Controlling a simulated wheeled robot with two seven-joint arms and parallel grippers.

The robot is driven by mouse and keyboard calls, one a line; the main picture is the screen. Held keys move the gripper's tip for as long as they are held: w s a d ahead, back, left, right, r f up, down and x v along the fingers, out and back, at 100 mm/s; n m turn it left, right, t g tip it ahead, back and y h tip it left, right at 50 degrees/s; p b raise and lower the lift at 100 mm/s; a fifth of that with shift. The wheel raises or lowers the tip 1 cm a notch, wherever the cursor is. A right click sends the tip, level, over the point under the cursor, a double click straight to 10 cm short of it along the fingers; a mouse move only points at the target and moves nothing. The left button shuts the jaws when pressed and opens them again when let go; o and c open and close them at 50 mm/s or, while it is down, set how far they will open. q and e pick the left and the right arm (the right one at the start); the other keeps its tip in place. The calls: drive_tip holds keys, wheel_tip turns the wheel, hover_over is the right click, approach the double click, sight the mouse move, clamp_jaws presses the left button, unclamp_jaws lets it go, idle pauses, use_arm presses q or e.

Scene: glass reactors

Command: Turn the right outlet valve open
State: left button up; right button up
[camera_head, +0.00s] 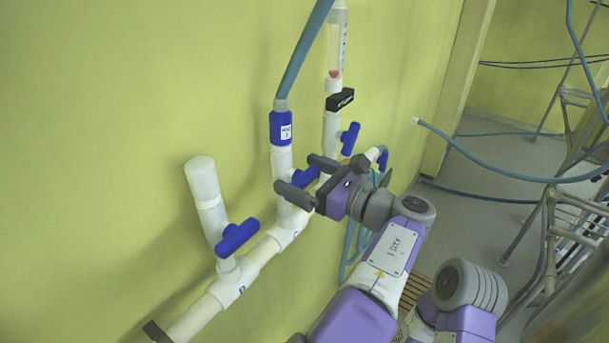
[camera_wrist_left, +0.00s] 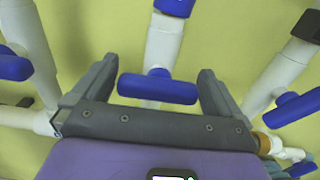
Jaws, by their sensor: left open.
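White pipework on the wall carries several blue valve handles: a left one (camera_head: 236,237), a middle one (camera_head: 305,177), a right one (camera_head: 349,138) and one at the pipe's right end (camera_head: 383,160). I cannot tell for sure which is the right outlet valve. My left gripper (camera_head: 294,172) is open, its fingers on either side of the middle handle. In the left wrist view, the middle handle (camera_wrist_left: 157,88) lies crosswise between the open fingers (camera_wrist_left: 157,70), with small gaps visible at both ends. My right gripper is not in view.
A blue hose (camera_head: 303,50) rises from the middle pipe's blue fitting (camera_head: 281,128). A clear tube (camera_head: 336,45) with a black clamp (camera_head: 340,100) stands above the right branch. Hoses and a metal stand (camera_head: 548,215) are at the right. The floor between is partly clear.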

use_arm(q)
drive_tip(key=shift+c, duration=0.5)
drive_tip(key=c, duration=0.6)
